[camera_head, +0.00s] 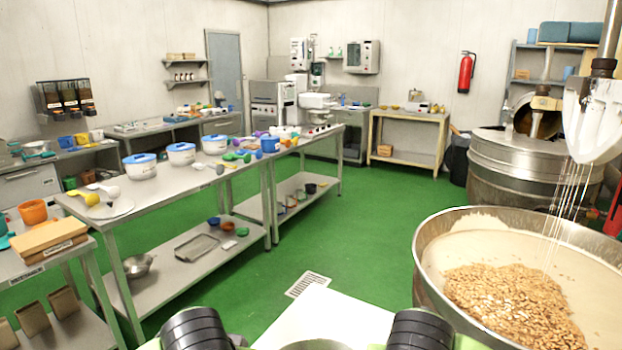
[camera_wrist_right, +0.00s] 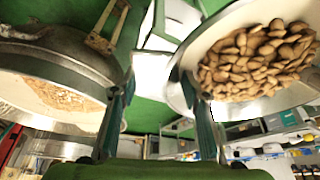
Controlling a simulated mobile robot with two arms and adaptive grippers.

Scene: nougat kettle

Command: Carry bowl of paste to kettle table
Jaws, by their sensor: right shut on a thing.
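In the right wrist view, my right gripper (camera_wrist_right: 160,115) is shut on a pale bowl (camera_wrist_right: 181,92), with one finger against its rim. The bowl is strongly tilted in this picture and shows brown nut-like pieces; I cannot make out paste in it. The head view does not show this bowl or my right gripper. A large steel kettle (camera_head: 424,285) stands at the front right, with nuts on a pale mass and a white mixing head above it. It also appears left in the wrist view (camera_wrist_right: 75,125). I cannot tell which table is the kettle table. My left gripper is out of view.
A long steel table (camera_head: 130,215) with lidded tubs and scoops runs along the left. A wooden-framed table (camera_head: 412,117) stands at the back, near a second kettle (camera_head: 530,165). The green floor (camera_head: 365,205) between them is clear, apart from a flat drain grate (camera_head: 308,284).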

